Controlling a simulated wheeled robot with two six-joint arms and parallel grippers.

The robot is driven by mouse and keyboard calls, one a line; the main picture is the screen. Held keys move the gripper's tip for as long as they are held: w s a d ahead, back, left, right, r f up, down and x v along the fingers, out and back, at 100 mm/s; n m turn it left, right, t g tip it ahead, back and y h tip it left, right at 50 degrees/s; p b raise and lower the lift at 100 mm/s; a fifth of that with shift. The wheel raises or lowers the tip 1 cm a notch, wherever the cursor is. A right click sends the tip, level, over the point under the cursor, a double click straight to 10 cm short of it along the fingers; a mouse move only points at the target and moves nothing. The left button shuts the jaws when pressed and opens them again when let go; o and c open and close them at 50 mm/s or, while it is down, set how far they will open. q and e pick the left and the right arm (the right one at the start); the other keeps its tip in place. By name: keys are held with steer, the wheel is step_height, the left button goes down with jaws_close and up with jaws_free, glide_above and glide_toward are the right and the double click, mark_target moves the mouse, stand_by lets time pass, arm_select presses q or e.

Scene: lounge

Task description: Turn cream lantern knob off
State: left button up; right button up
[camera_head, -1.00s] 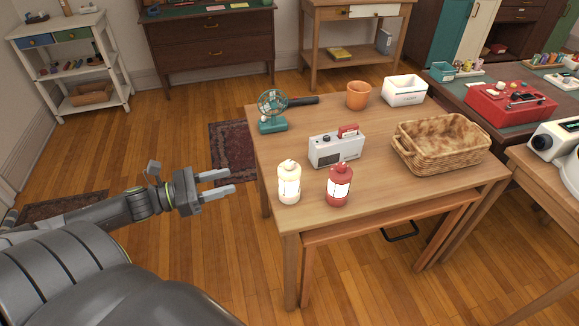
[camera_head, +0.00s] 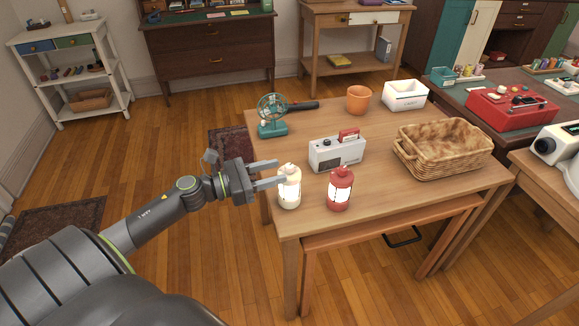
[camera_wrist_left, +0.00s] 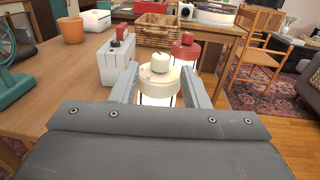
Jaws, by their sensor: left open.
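The cream lantern (camera_head: 289,188) stands upright and glowing at the table's near left corner. In the left wrist view the cream lantern (camera_wrist_left: 159,77) is straight ahead, its round top knob up, between the lines of my two fingers. My left gripper (camera_head: 268,173) is open, with its fingertips at the lantern's left side; I cannot tell whether they touch it. In the left wrist view the fingers of my left gripper (camera_wrist_left: 160,85) are spread on either side of the lantern's top. The lantern's lower body is partly hidden there. My right gripper is out of view.
A lit red lantern (camera_head: 340,188) stands close to the right. A white radio (camera_head: 337,153) is behind them, a teal fan (camera_head: 272,128) at the back left. A wicker basket (camera_head: 440,155), an orange pot (camera_head: 358,99) and a white bin (camera_head: 405,96) are farther off.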

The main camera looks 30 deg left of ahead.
mark_target(285, 168)
arm_select(q)
steer(key=p+x, duration=0.1)
steer(key=x, duration=0.3)
steer(key=shift+r, duration=0.1)
steer(key=shift+w+d, duration=0.25)
steer(key=shift+w, duration=0.1)
jaws_close()
